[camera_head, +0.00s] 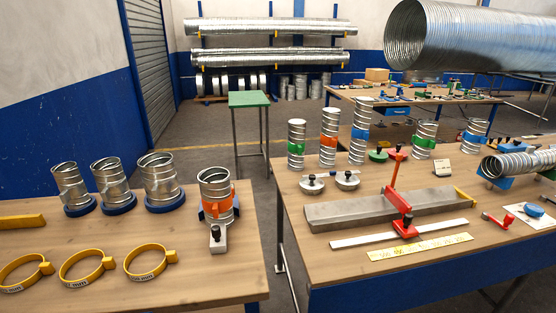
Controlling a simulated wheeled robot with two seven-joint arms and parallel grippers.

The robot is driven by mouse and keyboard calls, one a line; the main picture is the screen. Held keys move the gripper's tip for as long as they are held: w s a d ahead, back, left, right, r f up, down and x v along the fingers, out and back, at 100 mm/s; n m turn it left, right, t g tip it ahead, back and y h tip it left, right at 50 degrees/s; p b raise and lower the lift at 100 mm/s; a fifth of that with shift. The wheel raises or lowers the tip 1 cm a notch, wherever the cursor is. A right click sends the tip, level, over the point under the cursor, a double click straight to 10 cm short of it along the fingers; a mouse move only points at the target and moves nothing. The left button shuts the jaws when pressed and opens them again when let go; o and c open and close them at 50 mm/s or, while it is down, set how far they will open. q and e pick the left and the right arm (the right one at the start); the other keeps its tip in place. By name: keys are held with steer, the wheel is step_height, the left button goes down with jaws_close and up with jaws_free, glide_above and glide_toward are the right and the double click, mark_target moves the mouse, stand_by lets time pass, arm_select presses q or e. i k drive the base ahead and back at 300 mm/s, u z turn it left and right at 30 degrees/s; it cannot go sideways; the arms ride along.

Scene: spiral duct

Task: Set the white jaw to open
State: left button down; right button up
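No part is plainly marked as the white jaw. The likeliest match is a whitish block (218,243) with a black knob on top, at the front right of the left table. It stands directly in front of an upright ribbed metal duct (214,184) with an orange band (217,206) around it and blue parts beside the band. Whether the jaw is open or shut is too small to tell. Neither of my grippers is in view.
The left table (190,285) also holds several duct pieces on blue rings and yellow clamps (150,261). The right table (300,215) holds banded ducts, a grey trough (330,211) with a red lever stand (397,185), and a yellow ruler (420,247). A gap separates the tables.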

mark_target(218, 244)
steer(key=u, duration=1.05)
steer(key=k, duration=0.9)
steer(key=z, duration=1.2)
steer(key=i, duration=0.5)
